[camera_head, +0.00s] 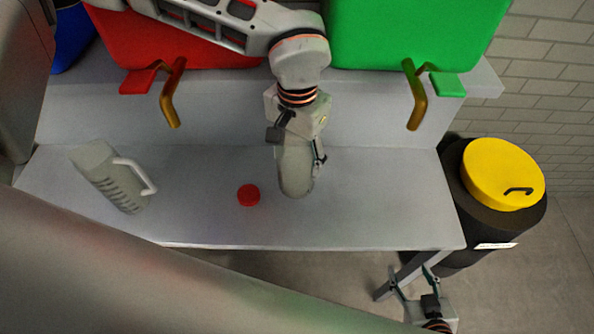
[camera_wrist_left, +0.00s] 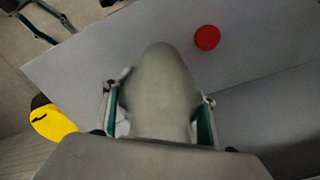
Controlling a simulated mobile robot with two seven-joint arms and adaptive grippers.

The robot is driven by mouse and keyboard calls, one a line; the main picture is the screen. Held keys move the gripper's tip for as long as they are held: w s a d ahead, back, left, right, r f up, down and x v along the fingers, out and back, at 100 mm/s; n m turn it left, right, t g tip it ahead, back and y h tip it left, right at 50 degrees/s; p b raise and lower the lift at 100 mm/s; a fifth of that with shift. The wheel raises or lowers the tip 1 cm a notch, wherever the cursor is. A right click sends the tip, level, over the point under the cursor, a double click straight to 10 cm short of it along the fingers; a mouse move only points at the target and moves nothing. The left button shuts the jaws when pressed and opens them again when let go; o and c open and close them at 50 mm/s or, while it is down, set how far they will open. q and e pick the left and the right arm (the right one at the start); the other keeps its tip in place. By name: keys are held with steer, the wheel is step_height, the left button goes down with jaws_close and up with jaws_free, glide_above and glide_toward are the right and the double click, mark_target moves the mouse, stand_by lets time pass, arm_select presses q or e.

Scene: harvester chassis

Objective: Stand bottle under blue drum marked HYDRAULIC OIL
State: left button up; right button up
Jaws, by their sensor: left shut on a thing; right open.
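A grey-green bottle (camera_head: 295,172) is over the front middle of the grey bench; it also shows in the left wrist view (camera_wrist_left: 160,80). My left gripper (camera_head: 298,148) is shut around its sides; in the wrist view its fingers flank the bottle. I cannot tell whether the bottle touches the bench. A blue drum (camera_head: 72,38) shows only in part at the top left; its marking and tap are not in view. My right gripper (camera_head: 408,276) is open and empty, low at the right beyond the bench's front edge.
Red (camera_head: 190,50) and green (camera_head: 415,35) drums with brass taps stand on the raised shelf. A black bin with a yellow lid (camera_head: 495,172) stands right. The bench's right part is clear.

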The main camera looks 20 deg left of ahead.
arm_select(q)
steer(key=shift+f, duration=3.15)
steer(key=shift+f, duration=0.1)
steer(key=o, duration=1.1)
steer(key=shift+o, duration=0.2)
